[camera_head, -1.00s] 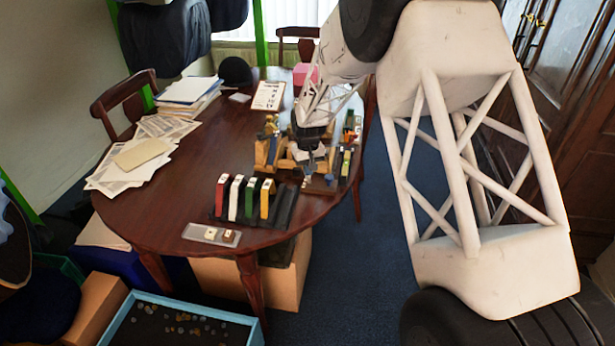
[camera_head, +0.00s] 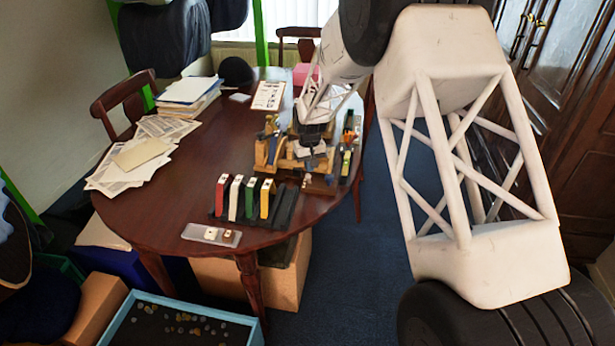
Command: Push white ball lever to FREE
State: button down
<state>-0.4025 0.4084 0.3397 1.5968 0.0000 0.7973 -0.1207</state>
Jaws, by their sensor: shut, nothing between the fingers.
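My gripper (camera_head: 310,150) is shut and small in the picture, over the wooden saddle fixture (camera_head: 290,155) near the right edge of the dark oval table. My arm reaches down to it from the upper right. A small pale lever shape (camera_head: 306,182) shows just in front of the fixture, below my gripper. I cannot tell for sure whether it is the white ball lever, and no FREE marking is readable. The gap between my fingertips and the parts below is too small to judge.
A rack holds red, white, green and yellow upright blocks (camera_head: 264,200) in front of the fixture. Papers (camera_head: 130,158) cover the left. The table's middle (camera_head: 190,190) is clear.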

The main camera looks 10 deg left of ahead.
jog(key=shift+w, duration=2.15)
jog(key=shift+s, duration=0.2)
dwell(0.3)
jog(key=shift+s, duration=0.35)
jog(key=shift+s, duration=0.1)
jog(key=shift+r, duration=0.1)
notch_tip(320, 180, up, 7)
dwell(1.4)
dwell(0.4)
